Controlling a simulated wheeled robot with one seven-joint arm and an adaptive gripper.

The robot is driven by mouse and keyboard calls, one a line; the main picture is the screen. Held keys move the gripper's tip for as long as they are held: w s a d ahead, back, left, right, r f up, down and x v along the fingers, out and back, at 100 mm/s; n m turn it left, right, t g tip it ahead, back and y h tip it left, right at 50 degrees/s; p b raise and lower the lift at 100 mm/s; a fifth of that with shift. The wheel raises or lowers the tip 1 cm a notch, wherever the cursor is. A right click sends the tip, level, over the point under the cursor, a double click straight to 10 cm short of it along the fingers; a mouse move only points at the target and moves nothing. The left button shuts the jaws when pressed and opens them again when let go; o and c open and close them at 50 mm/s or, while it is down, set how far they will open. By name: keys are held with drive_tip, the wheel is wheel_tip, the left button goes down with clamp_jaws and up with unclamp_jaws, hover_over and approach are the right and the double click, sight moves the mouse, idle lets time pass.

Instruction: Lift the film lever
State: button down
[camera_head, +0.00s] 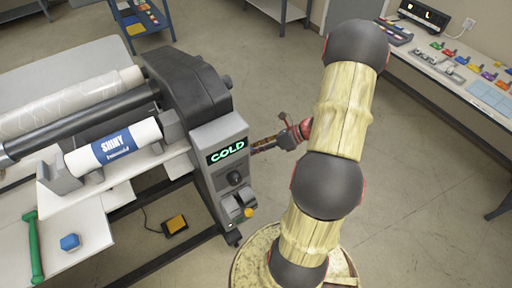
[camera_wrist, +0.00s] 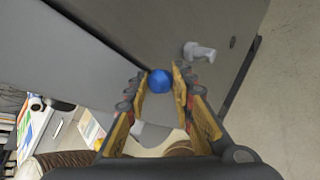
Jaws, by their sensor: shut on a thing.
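The laminator (camera_head: 220,150) stands at left with a lit "COLD" display on its end. My gripper (camera_head: 257,147) reaches to the side of this end, and its fingertips are partly hidden in the head view. In the wrist view my gripper (camera_wrist: 161,82) is shut on a round blue knob, the film lever (camera_wrist: 160,81), held between the two fingertips close to the grey side panel. The lever's shaft is hidden, and I cannot see the blue knob in the head view.
A white handle (camera_wrist: 200,51) sticks out from the panel beside the fingers. Below the display are a black dial (camera_head: 235,178) and a yellow knob (camera_head: 249,212). A yellow pedal (camera_head: 175,224) lies on the floor. A bench (camera_head: 470,80) stands at right; floor between is clear.

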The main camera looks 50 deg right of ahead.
drive_tip(key=shift+w+d+r+m+g+p, duration=0.15)
drive_tip(key=shift+w+r+m+g+p, duration=0.3)
drive_tip(key=shift+p, duration=0.65)
drive_tip(key=shift+w+r, duration=0.1)
drive_tip(key=c, duration=1.6)
unclamp_jaws()
drive_tip(key=shift+o, duration=0.5)
drive_tip(key=shift+w+d, duration=0.1)
drive_tip(key=v, duration=1.2)
